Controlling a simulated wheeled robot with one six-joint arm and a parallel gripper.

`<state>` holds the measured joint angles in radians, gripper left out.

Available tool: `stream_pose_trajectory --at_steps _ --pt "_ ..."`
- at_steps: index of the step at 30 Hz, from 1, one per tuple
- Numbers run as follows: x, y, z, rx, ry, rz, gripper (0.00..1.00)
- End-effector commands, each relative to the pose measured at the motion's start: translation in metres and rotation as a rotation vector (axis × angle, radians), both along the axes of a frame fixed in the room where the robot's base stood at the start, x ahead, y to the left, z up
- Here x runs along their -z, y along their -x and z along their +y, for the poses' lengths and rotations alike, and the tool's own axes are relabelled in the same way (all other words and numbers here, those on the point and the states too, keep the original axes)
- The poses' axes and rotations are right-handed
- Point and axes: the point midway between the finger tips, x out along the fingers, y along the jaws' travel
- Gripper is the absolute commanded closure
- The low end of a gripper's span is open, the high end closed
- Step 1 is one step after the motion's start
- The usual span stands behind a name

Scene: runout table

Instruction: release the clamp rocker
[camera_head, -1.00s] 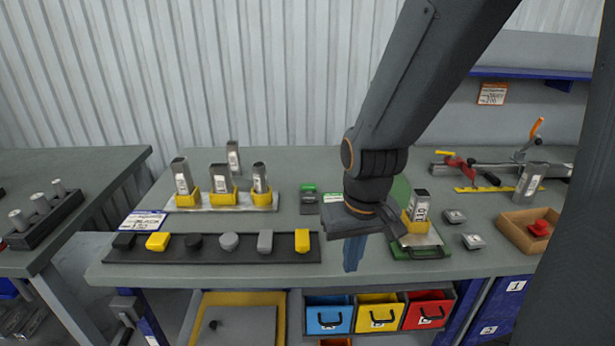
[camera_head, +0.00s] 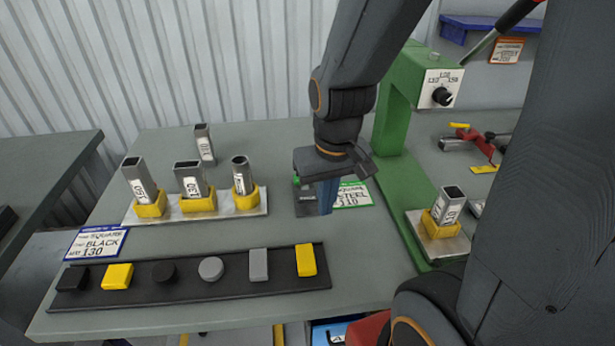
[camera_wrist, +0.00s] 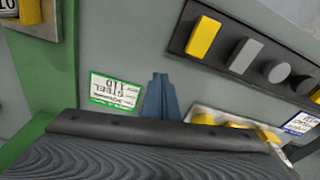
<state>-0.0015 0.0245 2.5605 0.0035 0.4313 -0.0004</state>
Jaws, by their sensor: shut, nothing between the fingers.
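A small dark box with a green part on top, which looks like the clamp rocker (camera_head: 306,205), sits on the table beside the green-edged card. My gripper (camera_head: 327,197) points down with its blue fingers shut and empty, just in front of the box and partly covering it. I cannot tell whether they touch. In the wrist view the shut fingers (camera_wrist: 160,97) stand beside the card, and the box is not visible. A green clamp frame (camera_head: 391,112) with a dial stands to the right. A tube (camera_head: 449,207) stands in a yellow holder on its plate.
The green-edged card (camera_head: 353,195) lies right of my fingers. A black strip (camera_head: 200,295) with several caps lies along the front edge. Several tubes stand in yellow holders on a pale plate (camera_head: 225,208) to the left. Bare table lies between strip and gripper.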

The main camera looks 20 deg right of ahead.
Motion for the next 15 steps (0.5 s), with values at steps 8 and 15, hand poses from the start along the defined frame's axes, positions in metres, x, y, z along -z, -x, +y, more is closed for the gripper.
stream_pose_trajectory --at_steps 8,15 --pt "-0.007 -0.017 -0.001 0.152 -0.018 0.025 1.0" --pt "-0.037 -0.067 -0.003 0.717 -0.054 0.124 1.0"
